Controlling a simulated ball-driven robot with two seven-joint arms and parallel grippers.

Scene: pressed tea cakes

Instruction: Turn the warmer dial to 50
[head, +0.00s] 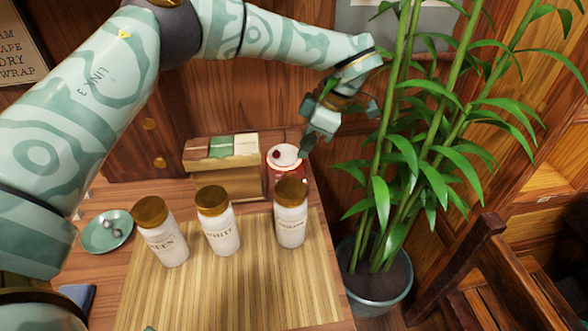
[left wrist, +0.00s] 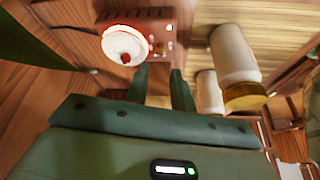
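The warmer (head: 283,182) is a reddish box at the back right corner of the table, with a white round top (head: 285,156) that carries a dark red knob-like spot near its edge. In the left wrist view the warmer (left wrist: 180,20) shows a row of small lit spots beside the white disc (left wrist: 124,44). No dial numbers can be read, so I cannot tell the setting. My left gripper (head: 313,140) is above and just right of the warmer. In the left wrist view its fingers (left wrist: 159,71) are apart with nothing between them. My right gripper is not in view.
Three gold-lidded white jars (head: 219,228) stand on a bamboo mat (head: 250,290) in front of the warmer. A box with cards (head: 222,170) is to its left. A tall potted plant (head: 375,270) stands close to the right. A small teal dish (head: 107,231) is at the left.

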